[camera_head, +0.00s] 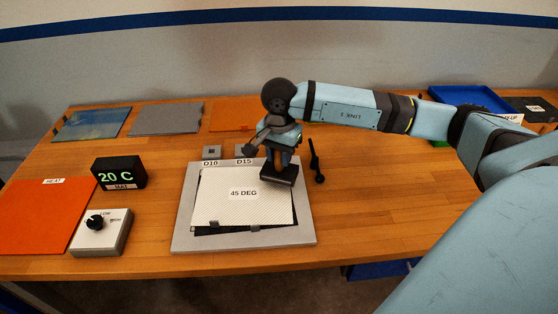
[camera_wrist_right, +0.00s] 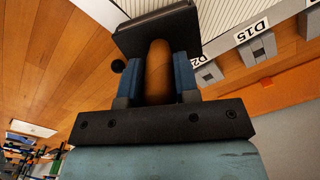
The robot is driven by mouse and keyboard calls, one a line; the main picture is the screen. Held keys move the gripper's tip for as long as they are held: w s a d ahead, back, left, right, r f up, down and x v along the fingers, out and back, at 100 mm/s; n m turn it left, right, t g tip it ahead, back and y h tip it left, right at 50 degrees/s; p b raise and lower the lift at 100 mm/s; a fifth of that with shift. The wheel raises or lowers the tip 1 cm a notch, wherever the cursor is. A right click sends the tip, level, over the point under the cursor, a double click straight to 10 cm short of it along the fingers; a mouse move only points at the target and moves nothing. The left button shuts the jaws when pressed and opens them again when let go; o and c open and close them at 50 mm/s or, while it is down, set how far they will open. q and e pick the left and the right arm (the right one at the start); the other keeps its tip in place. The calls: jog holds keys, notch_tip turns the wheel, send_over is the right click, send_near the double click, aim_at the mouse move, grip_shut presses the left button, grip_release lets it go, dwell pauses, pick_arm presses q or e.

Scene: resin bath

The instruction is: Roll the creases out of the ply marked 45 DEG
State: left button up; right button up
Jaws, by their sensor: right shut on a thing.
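The ply marked 45 DEG (camera_head: 222,203) is a pale, finely hatched sheet lying over a dark layer on a grey framed plate (camera_head: 181,238). Its edge also shows in the right wrist view (camera_wrist_right: 228,14). I cannot make out creases at this size. My right gripper (camera_head: 279,157) is above the ply's far right corner. It is shut on the brown handle (camera_wrist_right: 158,75) of a tool with a wide dark block (camera_head: 279,174). The block hides that corner; I cannot tell whether it touches the ply. My left gripper is not in view.
Small blocks labelled D10 (camera_head: 211,151) and D15 (camera_head: 244,150) stand behind the plate. A black stick-like tool (camera_head: 315,162) is at right. A 20 C display (camera_head: 118,173), a knob box (camera_head: 102,231) and an orange mat (camera_head: 38,220) are left. The table's right-middle is clear.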

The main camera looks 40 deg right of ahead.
jog(key=shift+w+a+r, duration=0.1)
jog(key=shift+r, duration=0.55)
jog(key=shift+r+p, duration=0.95)
jog(key=shift+r, duration=1)
